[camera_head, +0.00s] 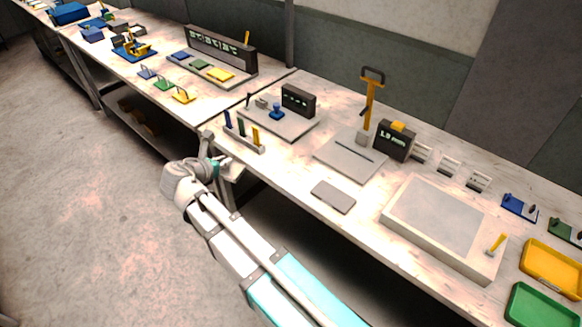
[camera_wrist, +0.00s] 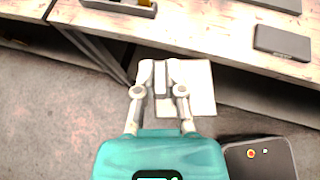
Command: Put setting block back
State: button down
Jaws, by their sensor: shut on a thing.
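My gripper (camera_wrist: 161,72) is shut on a grey upright piece between its fingertips. A pale, flat, squarish plate (camera_wrist: 201,85) shows just behind it and seems to belong to it; I take this held thing as the setting block. In the head view, my gripper (camera_head: 222,166) is in front of the bench's front edge, and the pale plate (camera_head: 236,172) sticks out to its right. The held thing is off the bench, over the gap before it. The fingers partly hide it.
A large pale slab (camera_head: 440,224) is farther right.

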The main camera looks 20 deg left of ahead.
jog(key=w+d+m+h, duration=0.1)
jog(key=w+d, duration=0.2)
jog(key=d, duration=0.3)
jog(key=w+d+m+h, duration=0.1)
jog(key=w+d, duration=0.2)
jog(key=d, duration=0.3)
jog(key=w+d+f+m+g+h+b, duration=0.1)
jog(key=w+d, duration=0.3)
jog(key=d, duration=0.3)
jog(key=shift+h, duration=0.4)
jog(key=shift+f, duration=0.1)
jog(key=w+a+f+b, duration=0.2)
jog(key=w+f+b, duration=0.1)
jog(key=w+a+f+b, duration=0.3)
jog(key=w, duration=0.1)
jog(key=w+a+f+b, duration=0.3)
jog(key=shift+w, duration=0.3)
jog(key=shift+w+a+f+b, duration=0.1)
jog(key=shift+w+f+b, duration=0.1)
jog(key=shift+f+b, duration=0.3)
jog(key=shift+w+a+f+b, duration=0.1)
jog(key=shift+w+f+b, duration=0.05)
jog(key=shift+f+b, duration=1.35)
jog(key=shift+b, duration=0.1)
